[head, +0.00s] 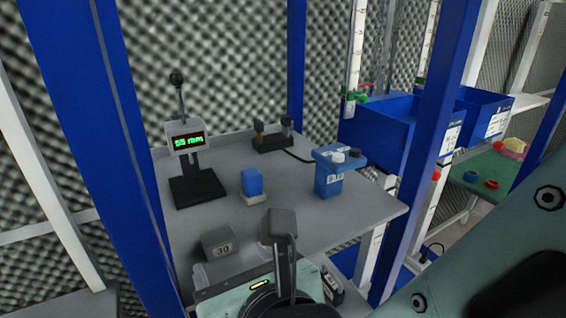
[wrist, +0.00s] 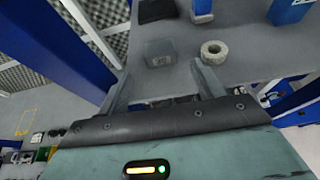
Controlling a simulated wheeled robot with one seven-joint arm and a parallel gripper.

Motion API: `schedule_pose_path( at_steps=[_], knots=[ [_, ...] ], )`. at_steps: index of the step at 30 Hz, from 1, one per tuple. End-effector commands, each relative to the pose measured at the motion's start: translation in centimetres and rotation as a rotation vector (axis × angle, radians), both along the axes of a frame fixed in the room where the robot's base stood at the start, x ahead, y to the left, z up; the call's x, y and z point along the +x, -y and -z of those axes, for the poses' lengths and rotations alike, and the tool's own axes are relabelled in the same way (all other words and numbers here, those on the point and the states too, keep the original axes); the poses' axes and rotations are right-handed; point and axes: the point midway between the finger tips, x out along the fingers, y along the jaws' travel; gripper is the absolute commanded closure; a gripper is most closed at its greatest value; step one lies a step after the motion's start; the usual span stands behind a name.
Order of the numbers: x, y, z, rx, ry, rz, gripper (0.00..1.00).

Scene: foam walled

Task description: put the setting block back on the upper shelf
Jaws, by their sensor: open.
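A grey block marked 30 (head: 219,243), which looks like the setting block, sits on the grey shelf surface (head: 330,215) near its front left. It shows in the wrist view (wrist: 160,52) just beyond my fingertips and between their lines. My gripper (wrist: 160,82) is open, with nothing between its fingers. In the head view my gripper (head: 243,258) is at the shelf's front, close to the block's right side. I cannot tell whether a finger touches the block. I cannot tell which surface is the upper shelf.
A gauge stand with a green mm display (head: 188,142) stands at back left. A blue-and-white block (head: 252,184), a blue box (head: 333,177) and a dark fixture (head: 272,140) stand behind. Blue posts (head: 432,130) flank the shelf.

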Motion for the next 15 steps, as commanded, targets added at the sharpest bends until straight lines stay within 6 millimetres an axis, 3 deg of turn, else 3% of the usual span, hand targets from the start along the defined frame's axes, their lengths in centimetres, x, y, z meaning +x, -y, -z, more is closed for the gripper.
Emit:
schedule_pose_path(
  at_steps=[9, 13, 15],
  knots=[
    [-2.9, 1.9, -1.4, 0.0, 0.0, 0.001, 0.33],
    [-1.9, 3.6, -1.1, 0.019, -0.049, 0.097, 0.33],
    [-0.5, 5.9, -0.6, 0.051, -0.117, 0.229, 0.33]
  ],
)
